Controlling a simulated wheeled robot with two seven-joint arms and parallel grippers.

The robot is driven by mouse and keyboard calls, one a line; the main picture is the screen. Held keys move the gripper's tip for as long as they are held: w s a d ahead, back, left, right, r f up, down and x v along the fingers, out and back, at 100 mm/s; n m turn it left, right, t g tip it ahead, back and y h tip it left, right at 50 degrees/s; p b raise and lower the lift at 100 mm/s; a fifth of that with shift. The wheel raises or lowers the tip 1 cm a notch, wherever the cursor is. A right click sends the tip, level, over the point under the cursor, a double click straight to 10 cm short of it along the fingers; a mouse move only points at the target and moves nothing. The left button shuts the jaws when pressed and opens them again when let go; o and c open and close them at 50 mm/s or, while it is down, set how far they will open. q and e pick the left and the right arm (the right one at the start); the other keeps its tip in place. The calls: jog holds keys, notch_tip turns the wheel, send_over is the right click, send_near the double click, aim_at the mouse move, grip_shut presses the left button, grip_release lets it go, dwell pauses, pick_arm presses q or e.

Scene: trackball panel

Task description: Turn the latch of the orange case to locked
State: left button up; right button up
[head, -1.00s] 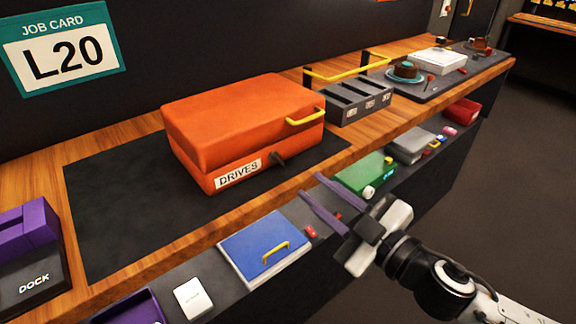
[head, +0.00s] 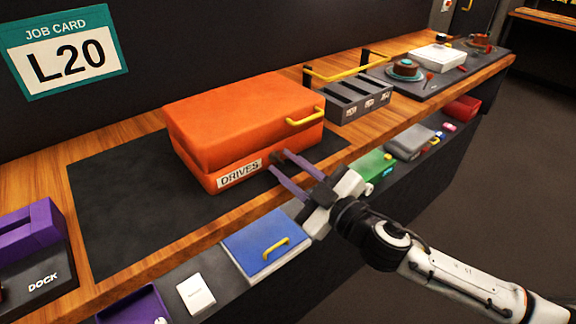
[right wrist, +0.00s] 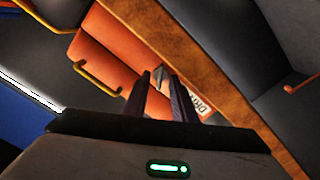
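The orange case (head: 235,115) stands closed on a dark mat on the bench, with a DRIVES label (head: 240,173) and a yellow handle (head: 306,117). My right gripper (head: 279,161) is at its front face, just right of the label, with its two purple fingers apart. The dark latch is mostly hidden by the fingers in the head view. In the right wrist view, what looks like the latch (right wrist: 159,78) shows between the fingertips; I cannot tell whether they touch it or which way it points. My left gripper is not in view.
A grey slotted rack (head: 357,100) stands right of the case, behind it a yellow rail (head: 345,68). A blue lidded box (head: 265,245) and a green box (head: 373,164) sit on the lower shelf. A purple dock (head: 32,240) is at left. The mat's left part is clear.

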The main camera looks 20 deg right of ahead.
grip_shut()
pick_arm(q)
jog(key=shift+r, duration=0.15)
pick_arm(e)
jog(key=shift+n, duration=0.4)
jog(key=shift+n+p, duration=0.65)
jog(key=shift+n, duration=0.35)
jog(key=n+p, duration=0.1)
jog(key=n, duration=0.1)
jog(key=shift+n, duration=0.3)
jog(key=n, duration=0.2)
jog(key=shift+n+p, duration=0.3)
jog(key=shift+p, duration=0.1)
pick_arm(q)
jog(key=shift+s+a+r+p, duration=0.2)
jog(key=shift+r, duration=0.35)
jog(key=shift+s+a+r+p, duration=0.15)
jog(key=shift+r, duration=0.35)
pick_arm(e)
jog(key=shift+n, duration=1.5)
jog(key=shift+f, duration=0.1)
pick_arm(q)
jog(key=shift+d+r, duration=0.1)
pick_arm(e)
grip_release()
